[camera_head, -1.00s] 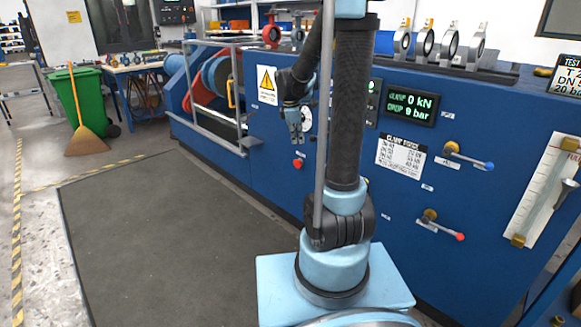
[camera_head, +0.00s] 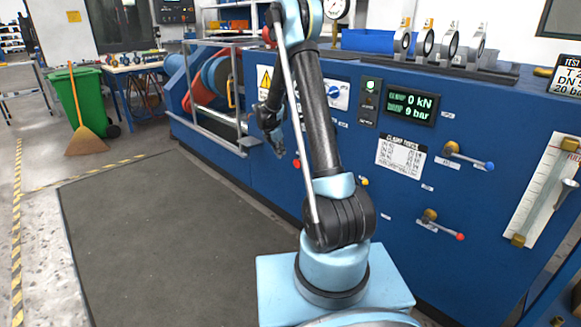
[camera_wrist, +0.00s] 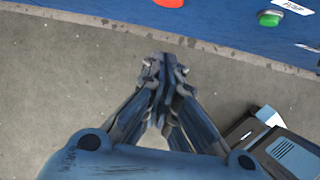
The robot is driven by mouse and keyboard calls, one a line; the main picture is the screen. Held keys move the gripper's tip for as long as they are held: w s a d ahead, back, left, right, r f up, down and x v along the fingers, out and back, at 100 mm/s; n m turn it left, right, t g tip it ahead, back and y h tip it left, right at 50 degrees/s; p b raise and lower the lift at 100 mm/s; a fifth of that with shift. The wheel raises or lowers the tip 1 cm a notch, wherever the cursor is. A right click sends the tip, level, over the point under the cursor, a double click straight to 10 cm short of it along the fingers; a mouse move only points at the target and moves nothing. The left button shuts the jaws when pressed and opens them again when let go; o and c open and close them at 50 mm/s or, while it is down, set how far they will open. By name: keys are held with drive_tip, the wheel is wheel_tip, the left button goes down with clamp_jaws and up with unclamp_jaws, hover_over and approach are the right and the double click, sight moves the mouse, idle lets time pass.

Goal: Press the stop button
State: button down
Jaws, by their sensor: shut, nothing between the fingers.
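A red button (camera_head: 296,163) is low on the front of the blue machine (camera_head: 395,190), just left of my arm in the head view. In the wrist view a red button (camera_wrist: 169,2) is cut off by the top edge. A green button (camera_wrist: 270,18) is to its right. My gripper (camera_head: 279,152) is close to the red button in the head view, a little left of it. In the wrist view my gripper (camera_wrist: 162,62) has its fingers together and empty. It points toward the blue panel, apart from the red button, with floor showing below.
A blue-handled lever (camera_head: 470,157) and a red-handled lever (camera_head: 442,226) stick out of the panel on the right. A metal guard rail (camera_head: 210,125) stands left of my gripper. The dark floor mat (camera_head: 150,230) is clear.

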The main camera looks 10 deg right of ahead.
sight(298, 163)
drive_tip(key=shift+w+f, duration=0.15)
drive_tip(key=shift+f, duration=0.05)
drive_tip(key=w+d+f, duration=0.4)
drive_tip(key=d+f, duration=0.2)
drive_tip(key=f, duration=0.3)
drive_tip(key=shift+w, duration=0.25)
idle(0.4)
drive_tip(key=shift+d+f, duration=0.1)
drive_tip(key=shift+d, duration=0.05)
